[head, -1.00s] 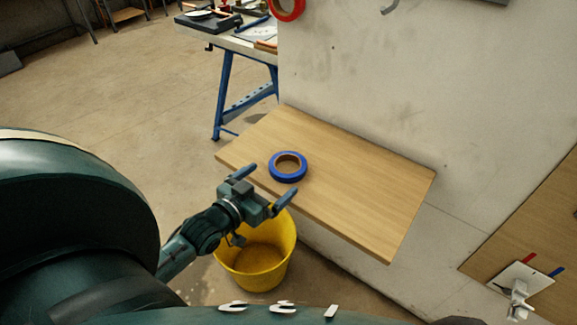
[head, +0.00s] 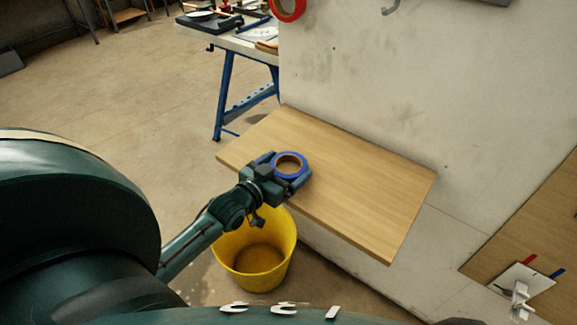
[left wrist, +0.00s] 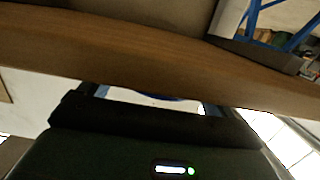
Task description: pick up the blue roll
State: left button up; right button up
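The blue roll (head: 290,155), a ring of blue tape with a brown core, lies flat on the wooden shelf (head: 355,195) near its left front edge. My left gripper (head: 288,166) is at the roll, its fingers spread on either side. I cannot see a clear contact between the fingers and the roll. In the left wrist view, the fingers stand apart below the shelf's edge (left wrist: 160,58), with a thin blue arc of the roll (left wrist: 150,94) between them. My right gripper is not in view.
A yellow bucket (head: 255,262) stands on the floor below the shelf's front edge. A grey wall (head: 400,90) rises behind the shelf. A workbench with blue legs (head: 227,95) stands at the back left. A red roll (head: 288,8) hangs on the wall. The shelf's right part is bare.

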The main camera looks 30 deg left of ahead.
pick_arm(q)
jog(key=c, duration=0.7)
jog(key=shift+o, duration=0.2)
notch_tip(320, 180, up, 10)
jog(key=p, duration=0.1)
